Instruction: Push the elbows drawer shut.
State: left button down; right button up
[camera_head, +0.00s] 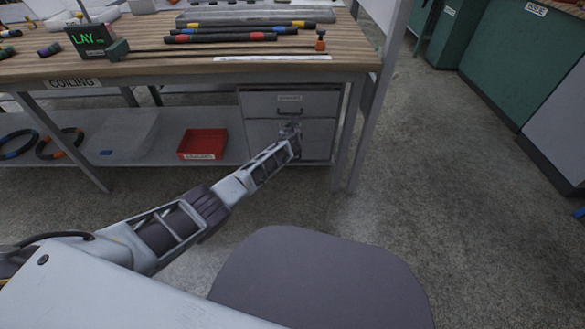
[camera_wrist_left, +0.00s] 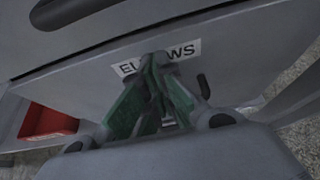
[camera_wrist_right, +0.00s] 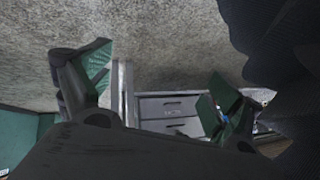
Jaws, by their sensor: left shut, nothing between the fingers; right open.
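The elbows drawer (camera_head: 265,135) is the lower grey front in the cabinet under the bench, beneath an upper drawer (camera_head: 290,101). In the left wrist view, the elbows drawer (camera_wrist_left: 125,78) has a white label, partly hidden by my fingers. My left gripper (camera_head: 290,128) is shut and empty, with its tips at the label; it also shows in the left wrist view (camera_wrist_left: 157,62). I cannot tell whether the tips touch or whether a gap is left behind the front. My right gripper (camera_wrist_right: 158,85) is open and empty, away from the cabinet (camera_wrist_right: 165,105).
A red bin (camera_head: 202,144) sits on the low shelf, left of the cabinet. A bench leg (camera_head: 348,140) stands just right of it.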

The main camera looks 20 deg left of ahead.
pick_arm(q)
jog(key=shift+w, duration=0.15)
pick_arm(e)
jog(key=shift+s+f, duration=0.2)
pick_arm(q)
jog(key=s+d+p, duration=0.2)
jog(key=s+p, duration=0.7)
jog(key=shift+s+d, duration=0.25)
jog(key=shift+d, duration=0.05)
pick_arm(e)
jog(key=d+r+n+g+h, duration=0.1)
jog(key=d+r, duration=0.3)
jog(key=r, duration=1.3)
jog(key=shift+s+d+g+h, duration=0.15)
jog(key=shift+s+g+h, duration=0.3)
jog(key=shift+g+h, duration=0.4)
